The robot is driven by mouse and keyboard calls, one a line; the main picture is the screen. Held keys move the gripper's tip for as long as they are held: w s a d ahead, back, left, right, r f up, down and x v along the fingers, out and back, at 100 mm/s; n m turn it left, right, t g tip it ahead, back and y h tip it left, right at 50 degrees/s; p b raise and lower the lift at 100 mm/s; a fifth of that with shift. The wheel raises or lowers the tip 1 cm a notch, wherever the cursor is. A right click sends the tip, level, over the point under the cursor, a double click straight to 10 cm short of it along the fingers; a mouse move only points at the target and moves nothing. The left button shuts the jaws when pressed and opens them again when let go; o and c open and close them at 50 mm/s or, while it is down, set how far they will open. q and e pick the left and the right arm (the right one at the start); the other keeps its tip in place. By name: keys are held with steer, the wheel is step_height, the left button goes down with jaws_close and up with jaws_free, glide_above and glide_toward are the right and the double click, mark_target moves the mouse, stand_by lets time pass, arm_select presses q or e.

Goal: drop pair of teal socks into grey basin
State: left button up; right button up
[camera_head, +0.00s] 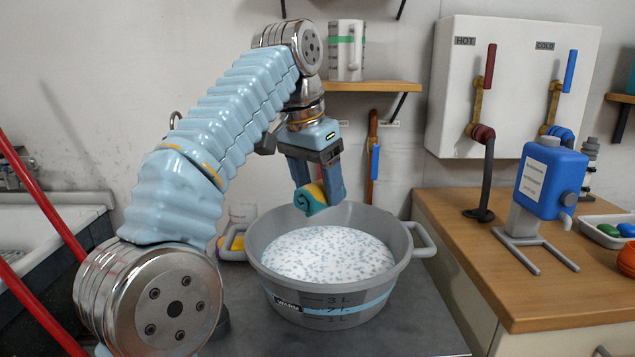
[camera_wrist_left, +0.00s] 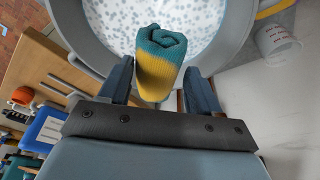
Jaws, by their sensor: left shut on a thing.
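The rolled pair of teal socks (camera_head: 310,198), teal with a yellow part, is between the fingers of my left gripper (camera_head: 318,188). In the left wrist view the socks (camera_wrist_left: 158,62) show as a roll with a teal spiral end, and the left gripper (camera_wrist_left: 160,88) is shut on them. The grey basin (camera_head: 333,297) stands on the dark counter, with a blue band and volume marks. It is filled with white, speckled foam or liquid (camera_head: 328,255). The socks are held above the basin's far side, apart from the foam. My right gripper is not in view.
A white panel (camera_head: 515,60) with hot and cold levers hangs at the back right. A blue dispenser (camera_head: 550,180) on a stand and a white tray (camera_head: 605,230) are on the wooden counter (camera_head: 450,222). A shelf (camera_head: 370,86) holds a jug (camera_head: 346,50). A yellow item (camera_head: 232,246) lies left of the basin.

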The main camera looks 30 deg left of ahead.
mark_target(317, 213)
arm_select(q)
steer(key=shift+f, duration=0.35)
steer(key=shift+f+b, duration=0.65)
steer(key=shift+f, duration=1.85)
steer(key=o, duration=1.1)
steer(key=shift+s, duration=0.1)
steer(key=shift+r, duration=0.15)
steer(key=p+v, duration=0.1)
steer(key=v, duration=0.4)
steer(key=shift+r+p, duration=0.2)
steer(key=shift+p, duration=0.1)
steer(key=shift+v, duration=0.95)
